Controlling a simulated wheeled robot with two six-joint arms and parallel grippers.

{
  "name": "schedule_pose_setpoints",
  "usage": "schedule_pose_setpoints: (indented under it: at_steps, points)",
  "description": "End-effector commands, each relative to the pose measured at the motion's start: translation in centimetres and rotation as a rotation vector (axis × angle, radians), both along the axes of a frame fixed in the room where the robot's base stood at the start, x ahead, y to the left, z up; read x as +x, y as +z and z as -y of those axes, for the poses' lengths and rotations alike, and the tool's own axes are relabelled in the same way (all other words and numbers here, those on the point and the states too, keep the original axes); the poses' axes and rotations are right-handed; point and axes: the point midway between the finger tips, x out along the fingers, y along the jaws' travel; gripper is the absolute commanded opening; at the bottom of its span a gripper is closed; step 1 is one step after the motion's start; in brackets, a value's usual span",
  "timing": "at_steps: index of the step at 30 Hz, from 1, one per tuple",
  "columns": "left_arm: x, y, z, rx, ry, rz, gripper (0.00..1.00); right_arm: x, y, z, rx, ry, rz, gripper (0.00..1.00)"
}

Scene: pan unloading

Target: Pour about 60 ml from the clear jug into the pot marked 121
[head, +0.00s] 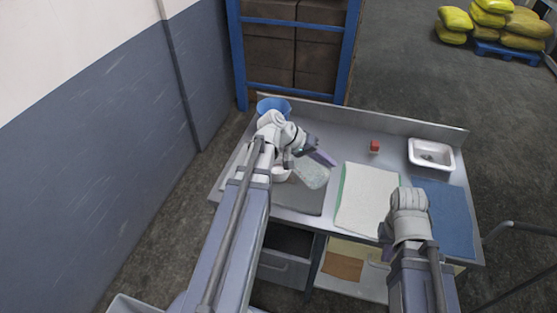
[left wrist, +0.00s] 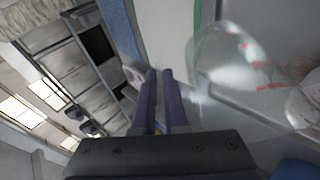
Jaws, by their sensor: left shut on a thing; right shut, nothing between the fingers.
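The clear jug (head: 313,176) is tilted over the grey mat in the head view. It also shows in the left wrist view (left wrist: 228,62), with red marks on its side. My left gripper (head: 324,158) is shut on the jug; its fingers (left wrist: 160,100) are close together in the left wrist view. A white pot (head: 281,175) stands just left of the jug, partly hidden by my left arm. No number is readable on it. I cannot tell the liquid level or whether any is flowing.
A blue bowl (head: 272,105) stands at the back left of the metal bench. A small red block (head: 375,145) and a white basin (head: 431,154) are at the back right. A white cloth with a green edge (head: 366,195) and a blue mat (head: 448,218) lie flat.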

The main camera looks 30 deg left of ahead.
Motion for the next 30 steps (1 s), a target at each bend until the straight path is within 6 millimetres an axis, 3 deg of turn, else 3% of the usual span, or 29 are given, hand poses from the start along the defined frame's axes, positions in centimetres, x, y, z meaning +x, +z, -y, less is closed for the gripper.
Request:
schedule_pose_setpoints:
  at_steps: [6,13,30]
  points:
    - [0.0,0.0,0.4,0.045,-0.001,0.001,0.00,0.0,0.7,0.0,0.000,0.000,0.000,0.00]
    - [0.0,-1.7,0.8,0.110,-0.001,0.001,0.00,0.0,-0.2,0.0,0.000,0.000,0.000,0.00]
    - [0.1,-1.8,0.8,0.117,0.002,0.001,0.00,0.0,-0.2,0.0,0.000,0.000,0.000,0.00]
